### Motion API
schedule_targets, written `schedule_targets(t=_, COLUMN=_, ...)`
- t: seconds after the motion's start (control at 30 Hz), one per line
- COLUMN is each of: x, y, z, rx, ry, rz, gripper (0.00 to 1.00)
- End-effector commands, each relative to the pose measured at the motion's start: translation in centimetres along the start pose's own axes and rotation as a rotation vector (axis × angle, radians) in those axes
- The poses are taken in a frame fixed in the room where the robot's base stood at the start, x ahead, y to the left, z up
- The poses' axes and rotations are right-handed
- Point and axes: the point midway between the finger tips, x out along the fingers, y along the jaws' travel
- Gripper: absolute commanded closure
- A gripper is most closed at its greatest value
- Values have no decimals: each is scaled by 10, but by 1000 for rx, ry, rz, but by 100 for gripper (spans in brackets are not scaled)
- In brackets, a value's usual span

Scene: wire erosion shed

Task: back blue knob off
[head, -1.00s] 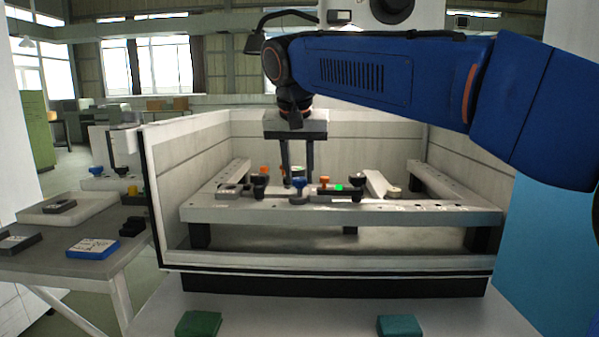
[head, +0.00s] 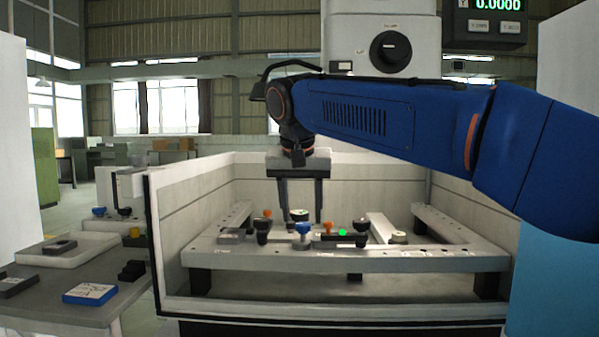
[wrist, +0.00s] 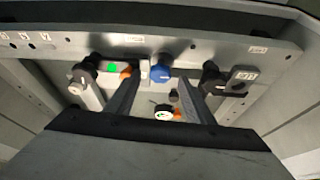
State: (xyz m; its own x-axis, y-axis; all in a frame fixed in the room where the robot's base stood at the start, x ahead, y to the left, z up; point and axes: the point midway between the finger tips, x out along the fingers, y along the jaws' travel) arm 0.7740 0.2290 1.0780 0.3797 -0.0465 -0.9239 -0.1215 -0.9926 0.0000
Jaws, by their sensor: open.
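A blue knob (head: 303,229) stands on a small grey base at the front rail of the fixture inside the white tank. It also shows in the wrist view (wrist: 160,73), just past my fingertips and between their lines. My gripper (head: 303,215) is open, empty and pointing down above the fixture, behind the blue knob in the head view. In the wrist view my two fingers (wrist: 158,86) are spread apart. A small round dial (wrist: 164,113) lies between them in that picture. Another blue knob (head: 98,211) stands on the side table's far block.
Black knobs (head: 263,229) (head: 362,224) flank the blue knob closely. An orange knob (head: 327,228) and a green light (head: 342,232) are just right of it. The tank wall (head: 195,174) encloses the fixture. A side table (head: 45,300) is at left.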

Motion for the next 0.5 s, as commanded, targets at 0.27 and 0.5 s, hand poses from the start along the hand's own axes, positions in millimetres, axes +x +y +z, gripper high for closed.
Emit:
schedule_targets(t=0.27, x=-55, y=-1, z=0, rx=-1, ry=2, rz=-2, gripper=52)
schedule_targets(t=0.5, x=-103, y=-1, z=0, rx=-1, ry=2, rz=-3, gripper=52)
